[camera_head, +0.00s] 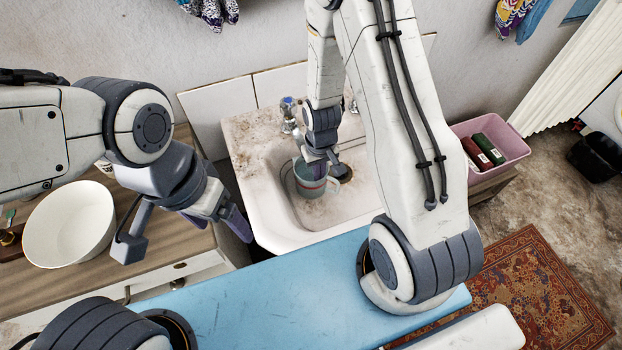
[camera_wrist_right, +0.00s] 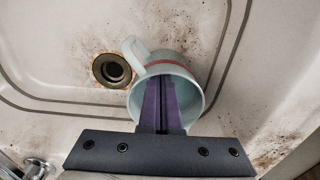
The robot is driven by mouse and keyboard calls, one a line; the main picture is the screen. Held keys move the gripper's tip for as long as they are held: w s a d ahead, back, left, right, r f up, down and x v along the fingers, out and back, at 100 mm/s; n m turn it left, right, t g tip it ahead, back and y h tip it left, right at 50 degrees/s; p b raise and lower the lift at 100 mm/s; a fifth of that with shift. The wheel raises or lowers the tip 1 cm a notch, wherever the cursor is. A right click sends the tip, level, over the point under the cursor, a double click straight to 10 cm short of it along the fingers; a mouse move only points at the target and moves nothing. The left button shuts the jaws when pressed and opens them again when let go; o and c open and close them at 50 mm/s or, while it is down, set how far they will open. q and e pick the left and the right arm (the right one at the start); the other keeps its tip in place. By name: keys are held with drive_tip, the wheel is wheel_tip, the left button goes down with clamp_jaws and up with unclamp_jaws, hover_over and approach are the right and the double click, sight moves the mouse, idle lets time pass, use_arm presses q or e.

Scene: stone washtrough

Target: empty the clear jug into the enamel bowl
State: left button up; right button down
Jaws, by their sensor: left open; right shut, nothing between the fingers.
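A pale blue-green handled vessel (camera_head: 309,184) with a red band, the only jug-like thing in view, stands in the sink near the drain. The wrist view shows its open mouth and handle (camera_wrist_right: 140,55); I cannot tell what it holds. My right gripper (camera_head: 318,172) is shut and empty, its purple fingers (camera_wrist_right: 161,82) reaching over or into the mouth; contact is unclear. A white bowl (camera_head: 68,222), which looks like the enamel bowl, sits on the wooden counter at left. My left gripper (camera_head: 224,228) is open and empty, between bowl and sink.
The stone sink (camera_head: 262,215) has a tap (camera_head: 288,112) at its back left and a dark drain (camera_wrist_right: 112,70). A pink bin (camera_head: 515,147) with dark red and green items stands to the right. The wooden counter (camera_head: 165,240) has free room right of the bowl.

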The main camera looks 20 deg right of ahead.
drive_tip(key=shift+s, duration=0.6)
drive_tip(key=shift+s, duration=0.35)
drive_tip(key=shift+s+d, duration=0.15)
drive_tip(key=shift+s, duration=1.9)
drive_tip(key=shift+r, duration=0.1)
wheel_tip(320, 180, up, 10)
drive_tip(key=p, duration=0.9)
drive_tip(key=shift+w, duration=0.35)
